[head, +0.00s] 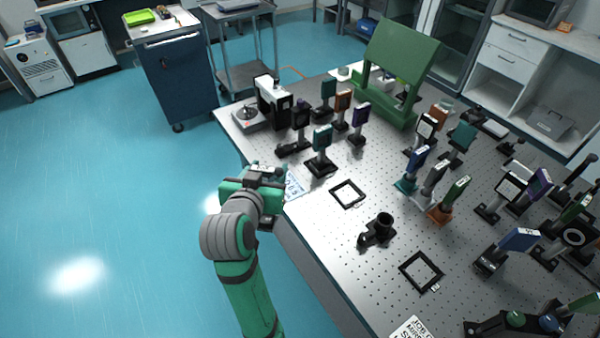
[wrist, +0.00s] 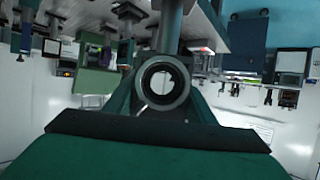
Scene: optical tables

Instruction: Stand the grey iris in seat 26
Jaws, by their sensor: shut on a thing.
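My gripper (head: 264,182) is at the left edge of the perforated table in the head view, shut on the grey iris. In the head view the iris is mostly hidden by my gripper and arm. Two black square outlines lie flat and empty on the table, one nearer the middle (head: 338,200) and one nearer the front (head: 410,281). I cannot read which place is seat 26.
A teal-topped mount (head: 321,140) and several others stand behind; more mounts, including a blue one (head: 517,240), crowd the right. A green stand (head: 397,55) is at the back. The floor left of the table is clear.

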